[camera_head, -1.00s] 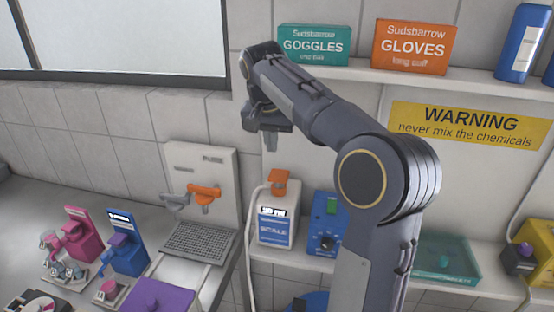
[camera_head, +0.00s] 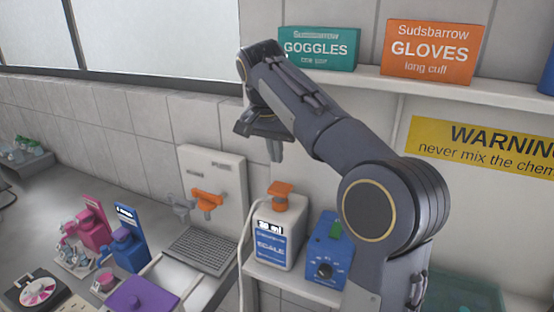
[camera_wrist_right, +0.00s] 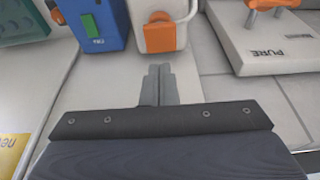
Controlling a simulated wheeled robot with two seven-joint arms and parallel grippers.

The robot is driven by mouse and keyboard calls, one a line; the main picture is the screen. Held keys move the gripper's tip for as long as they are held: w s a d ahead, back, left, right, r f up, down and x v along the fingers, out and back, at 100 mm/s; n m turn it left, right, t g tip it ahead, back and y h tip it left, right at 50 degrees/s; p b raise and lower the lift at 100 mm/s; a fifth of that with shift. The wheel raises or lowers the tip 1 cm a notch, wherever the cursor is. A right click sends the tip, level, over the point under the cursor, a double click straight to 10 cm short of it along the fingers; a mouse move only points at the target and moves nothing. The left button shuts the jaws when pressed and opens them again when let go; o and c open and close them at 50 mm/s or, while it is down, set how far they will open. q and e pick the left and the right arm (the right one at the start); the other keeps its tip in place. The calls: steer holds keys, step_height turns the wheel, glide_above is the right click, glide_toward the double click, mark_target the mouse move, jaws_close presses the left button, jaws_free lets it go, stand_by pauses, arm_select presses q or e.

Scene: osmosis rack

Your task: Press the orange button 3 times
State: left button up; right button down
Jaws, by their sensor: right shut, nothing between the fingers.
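The orange button (camera_head: 281,196) is the pump-like top of a white canister labelled SCALE (camera_head: 276,235), which stands on the lower shelf. The button also shows near the top middle of the right wrist view (camera_wrist_right: 160,36). My right gripper (camera_head: 276,157) is shut and empty, fingers pointing down. In the head view it hangs just above the button with a gap between them. In the wrist view its fingertips (camera_wrist_right: 160,68) appear just below the button and apart from it. My left gripper is not in view.
A blue box with a green switch (camera_head: 327,250) stands right of the canister. A white panel with orange and grey taps (camera_head: 211,165) is on the left. Goggles (camera_head: 318,48) and gloves boxes (camera_head: 432,52) sit on the upper shelf. A pale hose runs beside the canister.

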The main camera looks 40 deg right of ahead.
mark_target(280, 188)
steer(key=x, duration=0.8)
steer(key=shift+f, duration=0.1)
step_height(280, 188, down, 3)
steer(key=shift+a+b, duration=0.1)
steer(key=shift+b, duration=0.95)
